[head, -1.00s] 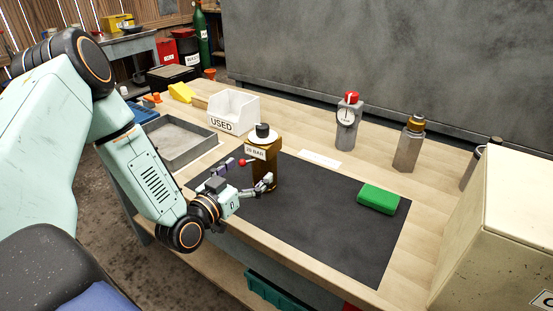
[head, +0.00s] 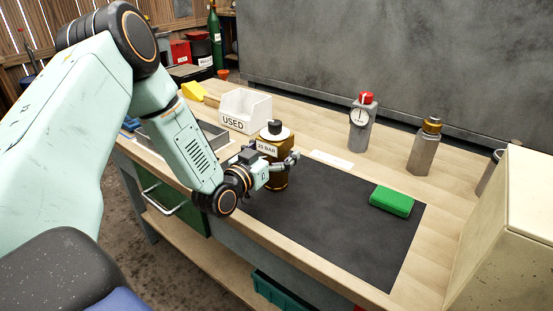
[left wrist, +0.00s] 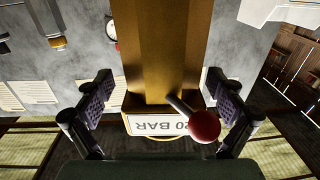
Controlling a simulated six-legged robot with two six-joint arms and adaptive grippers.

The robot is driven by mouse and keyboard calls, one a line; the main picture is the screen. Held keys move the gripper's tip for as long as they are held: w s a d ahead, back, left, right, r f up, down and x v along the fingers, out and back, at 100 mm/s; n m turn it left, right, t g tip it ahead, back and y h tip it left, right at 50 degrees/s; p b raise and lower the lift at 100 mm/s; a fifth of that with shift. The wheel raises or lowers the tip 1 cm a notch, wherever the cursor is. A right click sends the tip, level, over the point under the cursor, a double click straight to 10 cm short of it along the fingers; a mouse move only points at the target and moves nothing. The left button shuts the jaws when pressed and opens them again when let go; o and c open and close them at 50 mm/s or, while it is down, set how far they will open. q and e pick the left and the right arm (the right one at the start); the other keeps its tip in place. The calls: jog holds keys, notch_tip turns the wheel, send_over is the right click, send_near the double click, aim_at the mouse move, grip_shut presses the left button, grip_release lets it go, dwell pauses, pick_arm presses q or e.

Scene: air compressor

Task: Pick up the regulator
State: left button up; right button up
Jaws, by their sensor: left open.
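The regulator (head: 276,148), a brass block with a black knob on top and a "BAR" label, stands upright at the mat's back left. In the left wrist view the brass body (left wrist: 165,45) fills the middle, upside down, with a red-ball lever (left wrist: 203,125) and the label (left wrist: 155,124). My left gripper (head: 271,166) is open, with its fingers on either side of the brass body. In the left wrist view there are gaps between the fingers and the body. The lever is hidden in the head view. My right gripper is not in view.
On the bench are a dark mat (head: 330,225), a green box (head: 391,200), a white "USED" bin (head: 238,119), a grey tray (head: 205,137), a gauge block (head: 361,127) and a brass-topped block (head: 425,150). A cream cabinet (head: 505,235) stands at right. The mat's middle is clear.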

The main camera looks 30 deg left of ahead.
pick_arm(q)
jog(key=shift+a+f, duration=0.15)
jog(key=shift+a, duration=0.1)
jog(key=c, duration=0.4)
jog(key=shift+d, duration=0.2)
jog(key=c, duration=0.5)
jog(key=shift+a, duration=0.1)
jog(key=shift+c, duration=1.2)
jog(key=c, duration=0.7)
